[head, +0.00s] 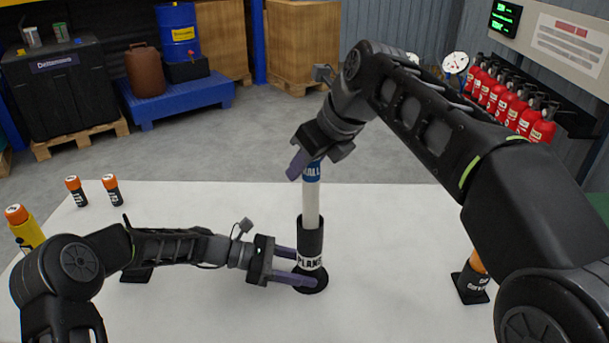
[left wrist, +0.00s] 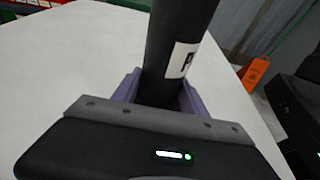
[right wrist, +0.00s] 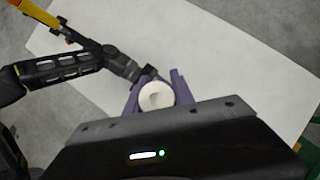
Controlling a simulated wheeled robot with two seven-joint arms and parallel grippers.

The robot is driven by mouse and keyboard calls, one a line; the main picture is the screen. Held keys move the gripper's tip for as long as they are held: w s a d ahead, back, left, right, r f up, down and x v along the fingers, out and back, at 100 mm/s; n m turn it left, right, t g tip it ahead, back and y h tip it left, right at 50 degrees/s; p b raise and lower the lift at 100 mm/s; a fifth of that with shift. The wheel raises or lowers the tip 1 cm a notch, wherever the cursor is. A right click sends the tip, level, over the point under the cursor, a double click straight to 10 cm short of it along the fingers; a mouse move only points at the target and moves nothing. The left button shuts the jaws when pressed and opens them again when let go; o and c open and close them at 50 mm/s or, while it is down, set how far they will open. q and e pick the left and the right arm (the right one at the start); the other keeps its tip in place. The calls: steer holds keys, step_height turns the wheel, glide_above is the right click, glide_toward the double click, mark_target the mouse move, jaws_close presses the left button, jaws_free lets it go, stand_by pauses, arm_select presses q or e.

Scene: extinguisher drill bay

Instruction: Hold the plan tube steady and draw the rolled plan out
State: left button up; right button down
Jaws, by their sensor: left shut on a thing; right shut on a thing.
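The plan tube (head: 310,238) is a black upright cylinder with a white "PLANS" label and a round base, standing on the white table. My left gripper (head: 297,268) is shut on its lower part; the dark tube also shows between the fingers in the left wrist view (left wrist: 176,45). The rolled plan (head: 311,205) is white with a blue lettered band near its top and stands upright out of the tube. Its lower end is hidden inside the tube. My right gripper (head: 306,165) is shut on the plan's top; its round white end shows in the right wrist view (right wrist: 157,96).
Two dark, orange-capped cylinders (head: 111,188) and a yellow bottle (head: 26,230) stand at the table's left. An orange and black object (head: 473,278) stands right, partly behind my right arm. Red extinguishers (head: 510,100) line the back right. The table (head: 400,230) around the tube is clear.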

stand_by(0.4)
arm_select(q)
steer(key=o, duration=1.1)
steer(key=shift+c, duration=0.2)
steer(key=shift+v, duration=3.75)
steer(key=shift+r, duration=0.1)
